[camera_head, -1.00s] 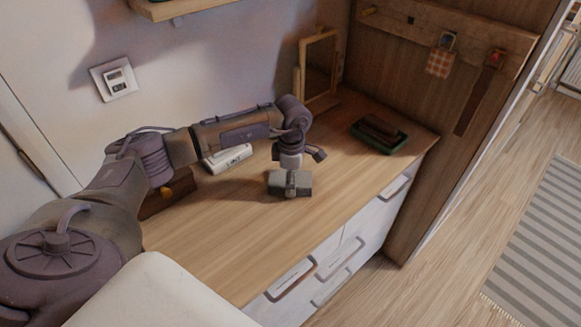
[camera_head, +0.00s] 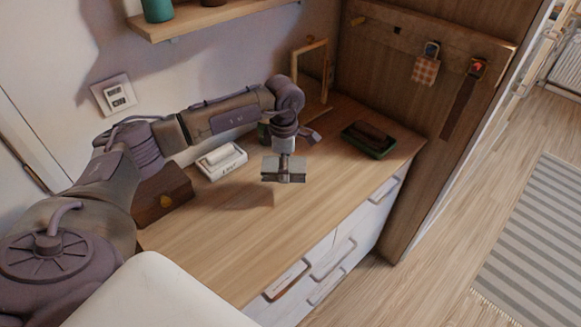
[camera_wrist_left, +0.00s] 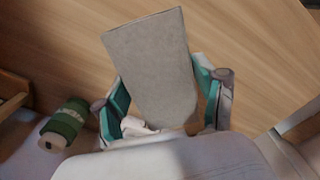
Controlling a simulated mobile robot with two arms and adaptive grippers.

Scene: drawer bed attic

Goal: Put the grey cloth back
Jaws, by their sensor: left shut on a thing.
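The grey cloth (camera_wrist_left: 152,68) is a folded flat piece held between the teal fingers of my left gripper (camera_wrist_left: 160,105) in the left wrist view. In the head view the cloth (camera_head: 284,170) shows at the end of my left gripper (camera_head: 284,158), which is shut on it. It appears to hang a little above the wooden dresser top (camera_head: 240,235), with a shadow beneath to the left. My right gripper is not in view.
A white box (camera_head: 222,162) and a brown box (camera_head: 163,197) stand by the wall. A dark green tray (camera_head: 368,140) lies at the right. A framed mirror (camera_head: 311,75) stands behind. The front of the dresser top is clear.

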